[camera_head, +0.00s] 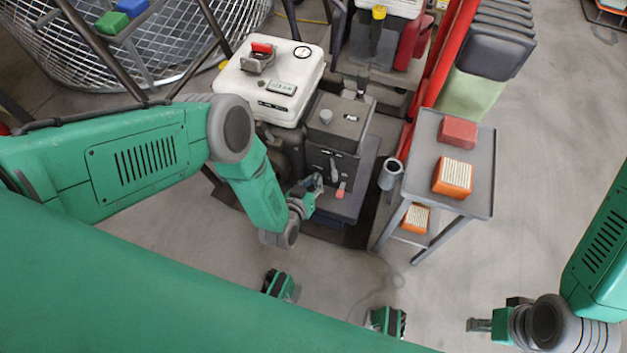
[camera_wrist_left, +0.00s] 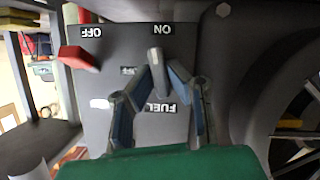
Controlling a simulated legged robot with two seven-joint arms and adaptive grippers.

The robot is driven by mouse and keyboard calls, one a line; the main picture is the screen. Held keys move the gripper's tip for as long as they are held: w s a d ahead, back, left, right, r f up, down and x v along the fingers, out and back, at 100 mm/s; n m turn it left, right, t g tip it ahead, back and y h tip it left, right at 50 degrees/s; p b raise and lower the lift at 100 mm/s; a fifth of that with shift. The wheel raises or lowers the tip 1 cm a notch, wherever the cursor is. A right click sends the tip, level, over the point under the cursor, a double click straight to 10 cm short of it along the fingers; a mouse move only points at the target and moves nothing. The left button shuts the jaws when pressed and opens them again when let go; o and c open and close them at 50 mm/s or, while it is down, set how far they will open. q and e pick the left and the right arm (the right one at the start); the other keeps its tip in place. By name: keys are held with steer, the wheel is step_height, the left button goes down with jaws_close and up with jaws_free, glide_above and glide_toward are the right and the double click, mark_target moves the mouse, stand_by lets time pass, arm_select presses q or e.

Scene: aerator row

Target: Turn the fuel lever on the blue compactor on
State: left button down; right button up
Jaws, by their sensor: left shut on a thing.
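The compactor (camera_head: 347,207) shows a dark grey engine box above a blue-grey base in the head view. Its front panel (camera_wrist_left: 100,120) fills the middle of the left wrist view, upside down, with the words OFF, ON and FUEL. A short grey lever (camera_wrist_left: 156,57) stands beside the ON label. My left gripper (camera_wrist_left: 158,75) is shut on this lever with its fingertips at either side. In the head view the left gripper (camera_head: 316,184) is at the panel's front. My right gripper (camera_head: 480,325) is low at the right, away from the machine; its fingers are unclear.
A red handle (camera_wrist_left: 77,57) sticks out near OFF, beside the left gripper. A grey cart (camera_head: 425,160) with orange and red blocks stands to the right. A white-topped machine part (camera_head: 270,85) is behind. Open floor (camera_head: 545,170) lies at the right.

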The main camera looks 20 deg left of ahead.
arm_select(q)
steer(key=shift+s+d+f+m+y, duration=0.15)
steer(key=shift+s+m+y, duration=0.1)
steer(key=shift+m, duration=0.15)
steer(key=shift+s+d+f+m+y, duration=0.15)
steer(key=shift+m+y, duration=0.1)
steer(key=shift+m, duration=0.15)
steer(key=shift+a, duration=0.1)
steer(key=c, duration=1.6)
jaws_free()
steer(key=shift+w+a+r, duration=0.1)
steer(key=shift+w, duration=0.15)
steer(key=shift+r, duration=0.1)
steer(key=v, duration=1.2)
